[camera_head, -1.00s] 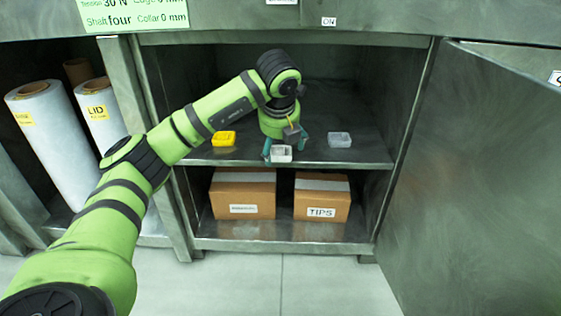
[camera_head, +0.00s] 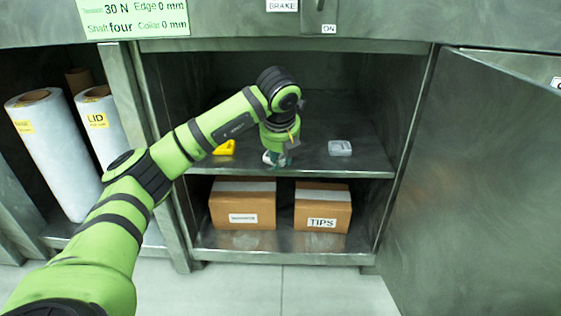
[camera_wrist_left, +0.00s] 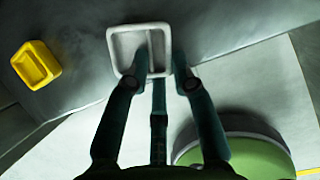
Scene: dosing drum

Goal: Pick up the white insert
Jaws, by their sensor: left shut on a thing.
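The white insert, a small open tray with compartments, is at the front of the upper shelf (camera_head: 310,165). It shows large in the left wrist view (camera_wrist_left: 124,45). My left gripper (camera_wrist_left: 158,77) is shut on it, with its dark teal fingers at the near side and the middle finger reaching over it. In the head view the left gripper (camera_head: 277,158) points down and hides most of the insert. I cannot tell whether the insert touches the shelf. My right gripper is not in view.
A yellow insert (camera_head: 226,148) lies left of the gripper, and it also shows in the wrist view (camera_wrist_left: 36,65). A pale grey insert (camera_head: 340,148) lies to the right. Two cardboard boxes (camera_head: 241,206) (camera_head: 322,208) stand below. An open door (camera_head: 470,190) bounds the right side.

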